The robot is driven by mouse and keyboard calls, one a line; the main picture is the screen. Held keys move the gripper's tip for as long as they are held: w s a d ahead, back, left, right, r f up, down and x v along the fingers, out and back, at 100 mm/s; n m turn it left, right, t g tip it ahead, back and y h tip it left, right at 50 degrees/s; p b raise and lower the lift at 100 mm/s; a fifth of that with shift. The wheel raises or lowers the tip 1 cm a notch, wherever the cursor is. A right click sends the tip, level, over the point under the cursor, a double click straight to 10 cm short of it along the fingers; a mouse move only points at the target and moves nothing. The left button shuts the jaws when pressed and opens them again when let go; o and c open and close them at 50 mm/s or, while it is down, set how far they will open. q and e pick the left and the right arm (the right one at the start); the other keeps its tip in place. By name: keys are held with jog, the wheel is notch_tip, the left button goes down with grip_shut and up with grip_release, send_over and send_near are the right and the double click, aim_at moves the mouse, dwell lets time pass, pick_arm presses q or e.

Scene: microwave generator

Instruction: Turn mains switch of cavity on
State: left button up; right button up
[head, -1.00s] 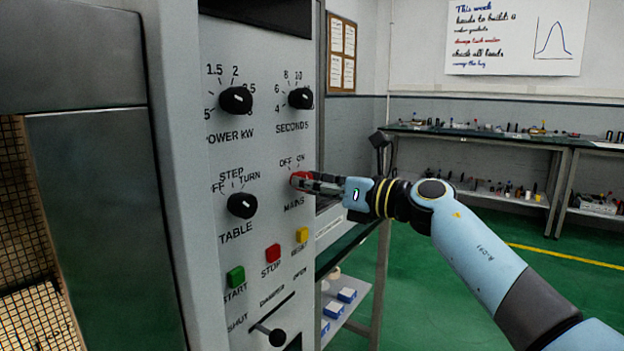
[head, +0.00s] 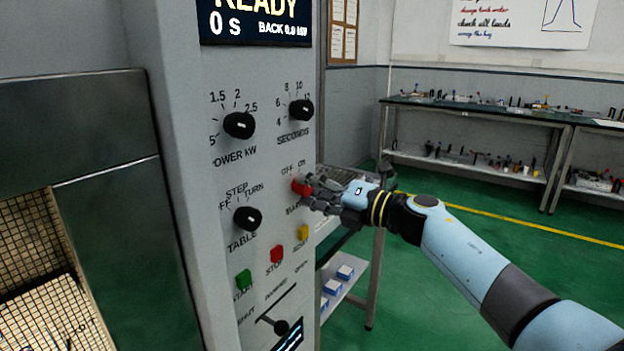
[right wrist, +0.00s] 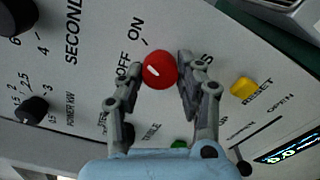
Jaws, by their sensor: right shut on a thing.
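The red mains switch (head: 300,187) is a round knob on the grey control panel (head: 262,70), under the OFF and ON marks. The lit display (head: 258,22) above reads READY, 0 s and BACK 0.0 kW. My left gripper is not in view.
Black knobs for power (head: 239,125), seconds (head: 301,110) and table (head: 247,219) share the panel. Green start (head: 243,280), red stop (head: 275,254) and yellow reset (head: 302,232) buttons sit below. A damper lever (head: 281,327) is lower. A bench (head: 480,108) stands behind.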

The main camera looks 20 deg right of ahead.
jog(key=shift+r+m+p, duration=0.15)
jog(key=shift+m+p, duration=0.25)
jog(key=shift+m, duration=0.1)
jog(key=o, duration=1.1)
jog(key=shift+d, duration=0.1)
jog(key=shift+o, duration=0.2)
jog(key=shift+s+d, duration=0.1)
jog(key=shift+s, duration=0.05)
jog(key=v, duration=1.1)
jog(key=shift+s+d, duration=0.2)
jog(key=shift+s, duration=0.05)
